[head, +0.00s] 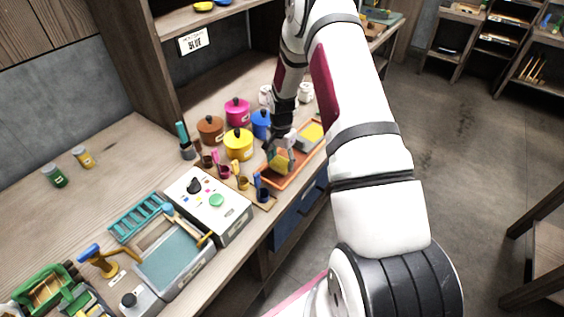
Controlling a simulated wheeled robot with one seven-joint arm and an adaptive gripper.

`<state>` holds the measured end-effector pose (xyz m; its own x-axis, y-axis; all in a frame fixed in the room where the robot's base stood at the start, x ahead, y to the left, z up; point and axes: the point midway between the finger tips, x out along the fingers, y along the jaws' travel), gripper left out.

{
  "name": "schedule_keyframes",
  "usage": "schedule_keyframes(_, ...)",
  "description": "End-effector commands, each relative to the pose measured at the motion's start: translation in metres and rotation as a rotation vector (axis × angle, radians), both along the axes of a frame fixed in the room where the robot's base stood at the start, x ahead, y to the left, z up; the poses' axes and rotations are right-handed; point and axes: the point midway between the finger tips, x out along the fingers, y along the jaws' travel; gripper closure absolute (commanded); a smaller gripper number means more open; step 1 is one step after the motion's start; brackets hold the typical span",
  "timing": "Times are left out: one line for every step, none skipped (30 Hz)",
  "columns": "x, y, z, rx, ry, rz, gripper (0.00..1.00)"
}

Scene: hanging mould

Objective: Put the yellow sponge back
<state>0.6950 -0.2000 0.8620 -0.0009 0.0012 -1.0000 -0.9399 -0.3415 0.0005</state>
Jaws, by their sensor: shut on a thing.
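My gripper (281,153) is over the near half of an orange tray (291,181) at the counter's front edge. It is shut on a yellow sponge (282,163), which looks tilted and is partly hidden by the fingers. I cannot tell whether the sponge touches the tray.
Pots in yellow (239,144), pink (237,111), brown and blue stand left of and behind the tray. Small coloured cups (243,182) crowd its left side. A white panel box (208,204) and a toy sink (172,262) are nearer. Shelves rise behind.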

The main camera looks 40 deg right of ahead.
Motion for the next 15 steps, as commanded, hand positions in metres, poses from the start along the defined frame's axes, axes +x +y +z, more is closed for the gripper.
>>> schedule_keyframes(-0.0007, -0.0002, -0.0043, 0.000, -0.001, -0.001, 0.70)
schedule_keyframes(-0.0005, -0.0003, -0.0065, -0.001, -0.001, -0.001, 0.70)
schedule_keyframes(-0.0006, -0.0002, -0.0090, -0.001, -0.001, 0.000, 0.70)
schedule_keyframes(-0.0004, -0.0002, -0.0100, -0.001, -0.001, 0.000, 0.70)
schedule_keyframes(-0.0001, -0.0003, -0.0105, -0.001, -0.001, 0.001, 0.70)
schedule_keyframes(0.0002, -0.0003, -0.0106, -0.002, -0.002, 0.001, 0.70)
schedule_keyframes(0.0003, -0.0004, -0.0106, -0.001, -0.003, 0.000, 0.70)
schedule_keyframes(0.0004, -0.0004, -0.0105, -0.001, -0.003, 0.000, 0.70)
schedule_keyframes(0.0004, -0.0003, -0.0105, -0.001, -0.003, 0.000, 0.70)
schedule_keyframes(0.0004, -0.0003, -0.0105, -0.001, -0.003, 0.000, 0.70)
schedule_keyframes(0.0004, -0.0003, -0.0105, -0.001, -0.003, 0.000, 0.70)
schedule_keyframes(0.0004, -0.0003, -0.0109, -0.002, -0.002, 0.000, 0.70)
schedule_keyframes(0.0005, -0.0002, -0.0115, -0.001, -0.001, 0.000, 0.70)
schedule_keyframes(0.0005, -0.0001, -0.0124, -0.001, -0.001, 0.000, 0.70)
schedule_keyframes(0.0006, -0.0001, -0.0137, -0.001, -0.001, 0.000, 0.70)
